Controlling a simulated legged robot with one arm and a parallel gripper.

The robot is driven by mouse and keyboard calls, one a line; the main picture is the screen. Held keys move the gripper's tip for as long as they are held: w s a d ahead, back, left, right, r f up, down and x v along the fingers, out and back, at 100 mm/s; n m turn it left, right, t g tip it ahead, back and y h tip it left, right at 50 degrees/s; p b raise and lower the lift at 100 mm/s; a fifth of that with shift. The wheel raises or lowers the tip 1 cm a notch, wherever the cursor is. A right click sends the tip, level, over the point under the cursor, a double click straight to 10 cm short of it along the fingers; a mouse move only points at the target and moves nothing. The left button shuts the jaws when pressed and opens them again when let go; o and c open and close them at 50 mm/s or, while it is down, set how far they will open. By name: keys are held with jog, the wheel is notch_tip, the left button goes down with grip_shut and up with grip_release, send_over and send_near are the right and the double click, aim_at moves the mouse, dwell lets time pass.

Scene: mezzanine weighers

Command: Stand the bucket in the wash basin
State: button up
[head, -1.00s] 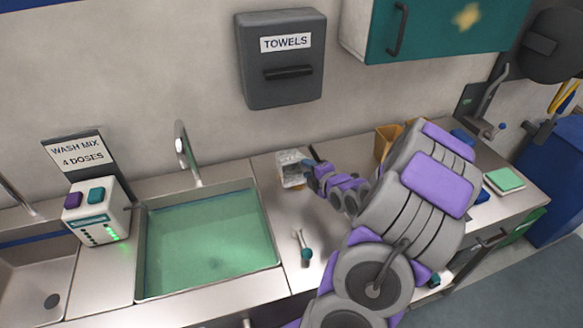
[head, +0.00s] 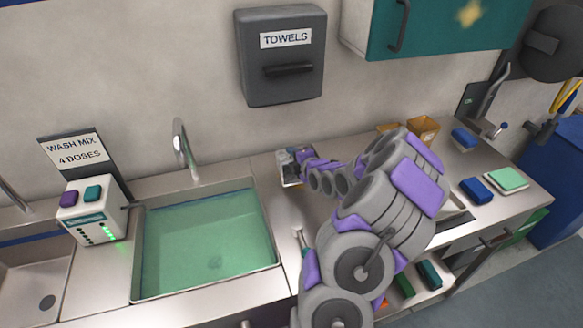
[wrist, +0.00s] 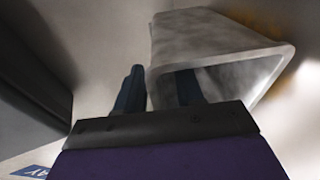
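A worn grey-white square container (head: 289,170), which looks like the bucket, stands on the steel counter right of the wash basin. The wash basin (head: 205,284) holds green liquid, and its surface is clear. My gripper (head: 297,154) is at the bucket's top edge, partly hiding it. In the wrist view the bucket (wrist: 225,50) shows its open mouth. My gripper (wrist: 158,90) straddles one wall there, one dark finger outside and one inside the mouth. The fingers look spread, with a gap between them. Whether they touch the wall is not clear.
A tap (head: 183,145) rises behind the basin. A wash-mix dispenser (head: 90,210) stands left of it. A towel box (head: 282,58) hangs on the wall above. A small tool (head: 300,238) lies partly hidden behind my arm. Blue blocks (head: 476,190) lie at the right.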

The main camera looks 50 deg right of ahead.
jog(key=shift+x, duration=0.75)
jog(key=shift+d, duration=0.1)
jog(key=shift+c, duration=0.5)
jog(key=shift+f, duration=0.1)
grip_shut()
